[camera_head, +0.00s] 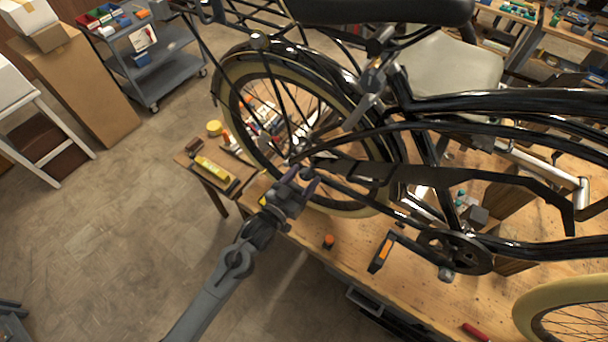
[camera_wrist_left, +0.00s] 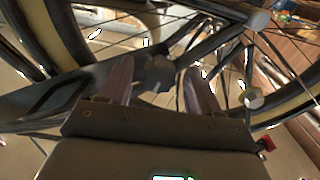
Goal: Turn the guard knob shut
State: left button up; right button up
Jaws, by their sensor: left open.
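A black trike frame (camera_head: 500,105) with a cream-tyred rear wheel (camera_head: 232,95) stands over the workbench. A long black guard (camera_head: 470,178) runs along its chain side. My left gripper (camera_head: 311,177) is beside the wheel's lower near side, close to the hub end of the guard. In the left wrist view my left gripper (camera_wrist_left: 157,82) has its two fingers apart. A dark, blocky knob-like part (camera_wrist_left: 158,70) shows between and just beyond the fingertips. It looks like the guard knob, but its turn position and any finger contact cannot be told. My right gripper is not in view.
Spokes and frame tubes crowd around the fingers. On the wooden bench (camera_head: 410,290) lie a small orange-topped item (camera_head: 329,241), an orange-and-black tool (camera_head: 382,251) and a red-handled tool (camera_head: 474,331). A yellow item (camera_head: 212,170) lies farther left. The floor at left is open.

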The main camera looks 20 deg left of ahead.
pick_arm(q)
jog(key=shift+w+d, duration=0.1)
jog(key=shift+w, duration=0.3)
jog(key=c, duration=1)
jog(key=shift+r+n+p, duration=0.1)
jog(key=shift+n+p, duration=0.4)
jog(key=shift+n, duration=0.3)
jog(key=shift+c, duration=0.2)
jog(key=shift+n, duration=0.6)
jog(key=shift+f, duration=0.2)
jog(key=o, duration=1)
jog(key=shift+o, duration=0.2)
